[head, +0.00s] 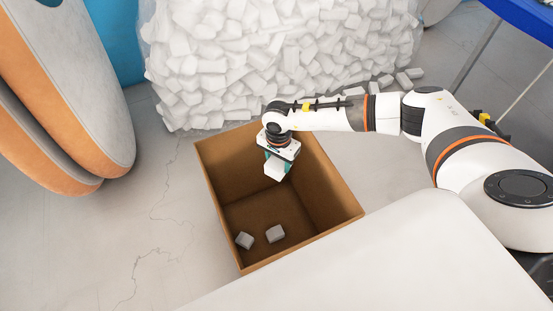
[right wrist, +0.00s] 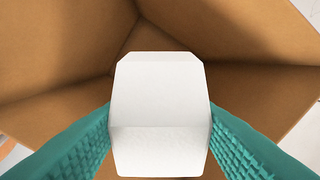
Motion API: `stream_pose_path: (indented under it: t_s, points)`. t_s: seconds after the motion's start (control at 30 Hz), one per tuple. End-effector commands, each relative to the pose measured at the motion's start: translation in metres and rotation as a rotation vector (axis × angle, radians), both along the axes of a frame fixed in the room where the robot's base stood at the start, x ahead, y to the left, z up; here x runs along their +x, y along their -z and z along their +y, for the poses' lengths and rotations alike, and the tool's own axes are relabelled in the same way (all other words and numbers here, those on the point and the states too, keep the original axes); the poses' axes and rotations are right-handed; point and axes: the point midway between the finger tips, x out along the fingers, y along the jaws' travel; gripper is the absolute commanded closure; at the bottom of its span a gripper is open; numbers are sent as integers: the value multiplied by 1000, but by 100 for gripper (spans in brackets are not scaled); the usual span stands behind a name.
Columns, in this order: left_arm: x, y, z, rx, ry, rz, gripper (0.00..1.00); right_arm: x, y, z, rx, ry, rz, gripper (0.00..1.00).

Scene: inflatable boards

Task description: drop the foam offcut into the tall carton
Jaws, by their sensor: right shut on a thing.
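The tall carton (head: 208,185) is an open brown box standing on the floor in the middle of the head view. Two pale foam pieces (head: 276,234) lie on its bottom near the front. My right gripper (head: 277,169) is over the carton's opening and is shut on a white foam offcut (head: 273,171). In the right wrist view the offcut (right wrist: 160,110) sits between the two teal fingers, with the carton's brown walls (right wrist: 60,50) around and below it. My left gripper is not in view.
A large clear bag of white foam pieces (head: 270,60) stands behind the carton, with several loose pieces (head: 400,80) on the floor at its right. Orange and grey boards (head: 75,110) stand at the left. A white surface (head: 400,260) fills the front right. The floor left of the carton is clear.

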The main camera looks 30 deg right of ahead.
Motion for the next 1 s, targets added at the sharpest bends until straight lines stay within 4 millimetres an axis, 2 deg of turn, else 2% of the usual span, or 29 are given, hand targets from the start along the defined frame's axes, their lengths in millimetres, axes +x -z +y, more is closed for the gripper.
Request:
stream_pose_path:
  t_s: [0.1,0.2,0.53,0.7,1.0]
  points:
    - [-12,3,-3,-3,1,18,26,8,4,-3,0,49,-6,72]
    - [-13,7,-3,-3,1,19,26,8,9,-4,0,55,-6,72]
    - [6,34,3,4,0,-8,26,7,46,-3,0,50,-6,72]
    - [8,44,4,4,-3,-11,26,7,61,-3,0,49,-6,72]
    - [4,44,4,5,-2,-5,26,7,62,-3,0,49,-6,72]
